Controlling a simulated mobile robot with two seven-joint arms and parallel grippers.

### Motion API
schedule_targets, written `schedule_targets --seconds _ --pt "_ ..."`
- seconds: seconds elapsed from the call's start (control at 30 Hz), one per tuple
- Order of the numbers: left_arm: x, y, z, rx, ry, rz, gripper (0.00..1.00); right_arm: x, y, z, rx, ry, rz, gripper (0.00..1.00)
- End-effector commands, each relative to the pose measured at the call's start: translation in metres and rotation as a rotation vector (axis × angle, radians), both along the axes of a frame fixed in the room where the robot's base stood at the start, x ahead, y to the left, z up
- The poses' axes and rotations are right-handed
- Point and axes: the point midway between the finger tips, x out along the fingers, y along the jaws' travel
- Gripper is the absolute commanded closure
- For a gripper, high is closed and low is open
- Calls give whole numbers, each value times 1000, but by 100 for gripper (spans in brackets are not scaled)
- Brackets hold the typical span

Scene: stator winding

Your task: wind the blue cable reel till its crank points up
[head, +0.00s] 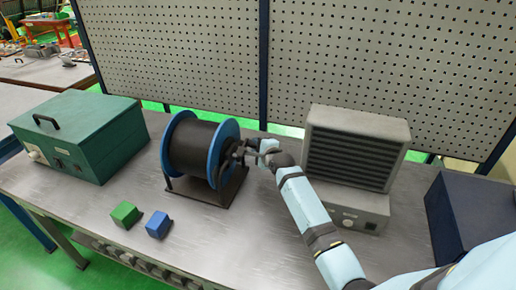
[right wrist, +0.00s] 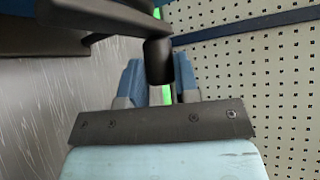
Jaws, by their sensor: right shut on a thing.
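The blue cable reel (head: 222,136) has blue flanges and dark cable wound on its drum. It stands on a dark base plate (head: 208,194) on the workbench. Its crank is on the right flange, partly hidden by my right gripper (head: 248,152) in the head view. In the right wrist view the dark crank handle (right wrist: 158,62) sits between the two blue fingers of my right gripper (right wrist: 157,80), which is shut on it. The crank arm (right wrist: 110,12) runs from the handle toward the upper left there. Its exact angle is hard to tell. My left gripper is not in view.
A green case (head: 85,130) stands at the left. A green block (head: 125,214) and a blue block (head: 158,224) lie in front of the reel. A grey louvered unit (head: 355,150) and a dark blue box (head: 470,215) stand right. A pegboard (head: 390,60) rises behind.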

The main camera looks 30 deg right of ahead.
Motion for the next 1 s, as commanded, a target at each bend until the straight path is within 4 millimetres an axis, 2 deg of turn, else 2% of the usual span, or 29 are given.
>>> schedule_targets --seconds 0.6,1.0 --pt "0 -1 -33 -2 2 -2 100 -7 8 22 -318 -274 0 100" --pt "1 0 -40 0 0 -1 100 -9 10 28 -385 -332 0 100"
